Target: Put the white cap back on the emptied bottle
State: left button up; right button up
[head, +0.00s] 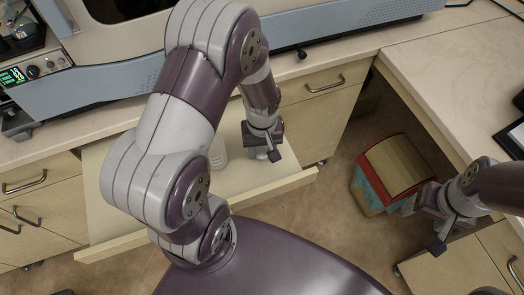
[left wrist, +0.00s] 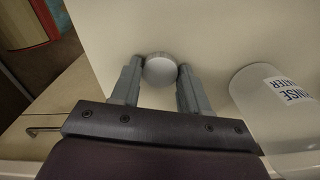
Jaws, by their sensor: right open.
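The white cap (left wrist: 160,69) sits between the fingertips of my left gripper (left wrist: 161,72) in the left wrist view, very close to both fingers. Whether the fingers press on it is not clear. In the head view my left gripper (head: 263,147) is low over the pulled-out drawer. A white bottle (head: 218,152) stands in the drawer just left of this gripper, partly hidden by my left arm. My right gripper (head: 424,225) is open and empty, at the right.
The open drawer (head: 288,184) has bare floor around the gripper. A large grey and blue instrument (head: 345,28) stands on the counter behind. A red-edged bin (head: 380,175) stands on the floor near my right gripper. A counter (head: 470,80) runs along the right.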

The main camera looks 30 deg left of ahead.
aim_at(264, 154)
pick_arm(q)
jog(key=c, duration=0.4)
jog(key=shift+o, duration=0.2)
jog(key=shift+r, duration=0.1)
jog(key=shift+r, duration=0.3)
jog(key=r, duration=0.3)
jog(key=shift+s+d+r, duration=0.1)
jog(key=shift+d+r, duration=0.2)
jog(key=shift+r, duration=0.1)
jog(key=s+d+r, duration=0.1)
jog(key=d+r, duration=0.1)
jog(key=d, duration=0.1)
jog(key=s+d+r, duration=0.2)
jog(key=d, duration=0.1)
jog(key=s+d+r, duration=0.2)
jog(key=d, duration=0.2)
jog(key=shift+r+p, duration=0.2)
jog(key=shift+p, duration=0.1)
jog(key=shift+w+a, duration=0.1)
